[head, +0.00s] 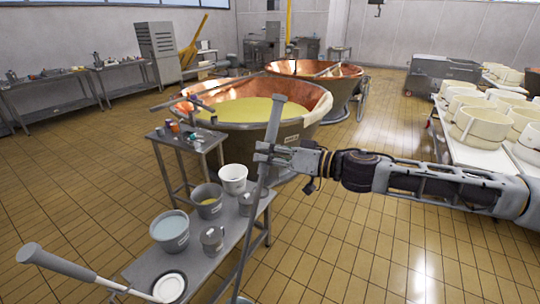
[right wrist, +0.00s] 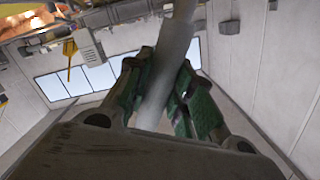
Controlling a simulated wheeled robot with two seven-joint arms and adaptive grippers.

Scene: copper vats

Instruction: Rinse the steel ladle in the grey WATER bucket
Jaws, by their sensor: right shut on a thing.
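My right gripper (head: 268,152) is shut on the long shaft of the steel ladle (head: 252,215). The shaft runs nearly upright, leaning a little, past the front of the bench. Its lower end, with a small rounded part, is cut off at the bottom edge, so the bowl is mostly hidden. In the right wrist view the fingers (right wrist: 168,100) clasp the pale shaft (right wrist: 172,55). The grey WATER bucket (head: 170,240), with pale blue liquid, stands on the bench, left of the ladle and apart from it. My left gripper is not in view.
The steel bench (head: 146,268) also holds a grey bucket (head: 207,208) with yellowish liquid, a white bucket (head: 233,187), grey jugs (head: 212,240) and a white dish (head: 170,288). A second long-handled tool (head: 60,264) reaches to the dish. A copper vat (head: 315,105) stands behind.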

